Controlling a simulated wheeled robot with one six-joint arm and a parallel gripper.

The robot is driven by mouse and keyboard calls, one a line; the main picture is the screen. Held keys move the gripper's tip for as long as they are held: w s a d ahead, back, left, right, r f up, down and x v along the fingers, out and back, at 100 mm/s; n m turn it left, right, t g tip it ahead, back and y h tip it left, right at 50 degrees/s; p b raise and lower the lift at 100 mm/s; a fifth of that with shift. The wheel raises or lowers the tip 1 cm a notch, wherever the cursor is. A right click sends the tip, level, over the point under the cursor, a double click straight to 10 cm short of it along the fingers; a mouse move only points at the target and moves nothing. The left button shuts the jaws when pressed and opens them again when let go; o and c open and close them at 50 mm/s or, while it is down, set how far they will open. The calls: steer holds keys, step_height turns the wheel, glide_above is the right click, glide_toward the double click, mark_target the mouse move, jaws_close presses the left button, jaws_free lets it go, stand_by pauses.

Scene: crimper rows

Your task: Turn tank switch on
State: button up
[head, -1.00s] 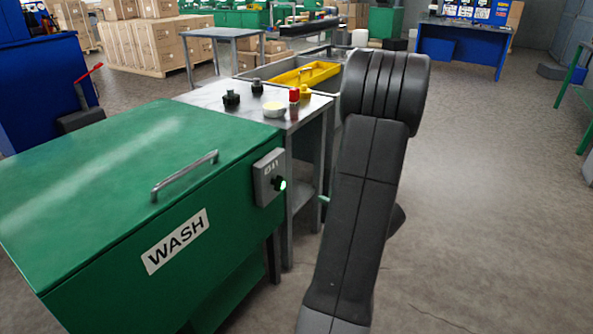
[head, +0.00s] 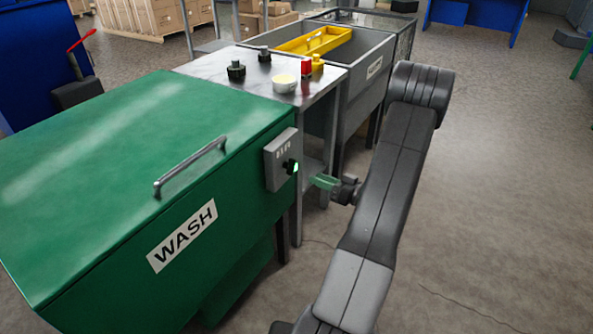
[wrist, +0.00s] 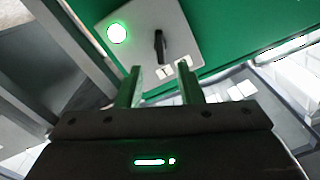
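The green wash tank (head: 120,185) with a WASH label and a lid handle stands at the left in the head view. Its grey switch box (head: 279,160) is on the right side and carries a black knob (head: 290,166) with a lit green lamp beside it. In the wrist view the switch box (wrist: 180,22), the black knob (wrist: 160,46) and the glowing green lamp (wrist: 117,33) show just beyond the fingertips. My gripper (head: 318,182) is right of the switch, apart from it. In the wrist view its two green fingers (wrist: 158,70) are spread with nothing between them.
A metal table (head: 215,68) behind the tank holds black fittings, a white bowl (head: 285,84), and red and yellow small items. A grey sink (head: 365,80) with a yellow tray (head: 318,41) stands farther back. Open floor lies at the right.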

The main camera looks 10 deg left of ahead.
mark_target(291, 167)
steer(key=x, duration=0.8)
steer(key=shift+a+b, duration=0.35)
steer(key=shift+b, duration=0.05)
steer(key=shift+w, duration=0.15)
